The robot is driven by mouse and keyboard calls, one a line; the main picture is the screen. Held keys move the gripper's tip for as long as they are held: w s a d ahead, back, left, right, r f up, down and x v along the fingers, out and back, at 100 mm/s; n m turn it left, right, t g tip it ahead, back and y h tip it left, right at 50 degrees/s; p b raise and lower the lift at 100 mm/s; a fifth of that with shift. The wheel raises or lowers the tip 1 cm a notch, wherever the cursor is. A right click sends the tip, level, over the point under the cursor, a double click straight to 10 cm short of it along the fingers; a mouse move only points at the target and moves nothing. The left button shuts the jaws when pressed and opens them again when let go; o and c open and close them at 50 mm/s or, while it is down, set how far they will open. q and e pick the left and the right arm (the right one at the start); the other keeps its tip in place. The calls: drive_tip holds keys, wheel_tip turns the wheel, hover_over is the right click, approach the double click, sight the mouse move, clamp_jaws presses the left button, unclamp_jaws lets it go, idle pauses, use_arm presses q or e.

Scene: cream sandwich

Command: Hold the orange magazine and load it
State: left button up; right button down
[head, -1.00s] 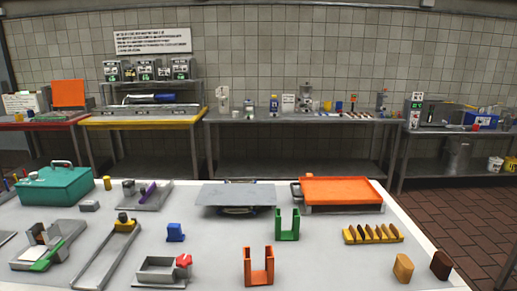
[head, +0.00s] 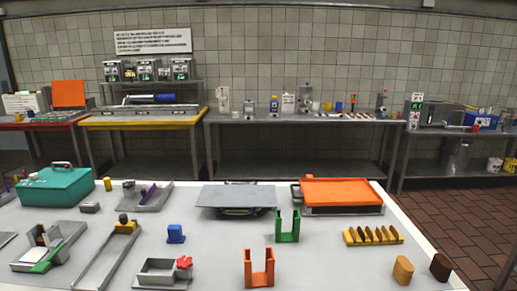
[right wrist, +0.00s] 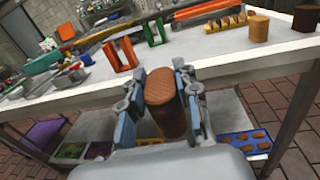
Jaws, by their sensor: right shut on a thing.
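The orange magazine (head: 259,278), an upright U-shaped holder open at the top, stands on the near part of the white table. It also shows in the right wrist view (right wrist: 108,60), standing empty beyond my gripper. My right gripper (right wrist: 170,88) is shut on a brown oval block (right wrist: 164,92) with a patterned top, which looks like a biscuit stack. It holds the block upright in front of the table's near edge, apart from the magazine. The block's sides are partly hidden by the fingers. My left gripper is in neither view.
A green U-shaped holder (head: 287,237) stands behind the orange one. A yellow rack (head: 373,241), a tan block (head: 403,269) and a dark brown block (head: 441,267) are to the right. A metal fixture with a red part (head: 163,279) is left. A blue tray (right wrist: 222,147) sits below the table.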

drive_tip(key=shift+s+a+r+n+g+y, duration=0.1)
drive_tip(key=shift+s+a+n+g+y, duration=0.1)
drive_tip(key=shift+n+y, duration=0.45)
drive_tip(key=shift+s+a+r+n+g+y, duration=0.1)
drive_tip(key=shift+a+n+g+y, duration=0.2)
drive_tip(key=shift+y, duration=0.55)
drive_tip(key=shift+s+a+f+n+y, duration=0.1)
drive_tip(key=shift+s+a+n+y, duration=0.05)
drive_tip(key=shift+n+y, duration=0.25)
drive_tip(key=shift+s+a+f+n+y, duration=0.1)
drive_tip(key=shift+n+y, duration=0.15)
drive_tip(key=shift+y, duration=0.25)
drive_tip(key=shift+a+f, duration=0.1)
drive_tip(key=shift+f, duration=0.1)
drive_tip(key=shift+m+h, duration=0.3)
drive_tip(key=shift+h, duration=0.1)
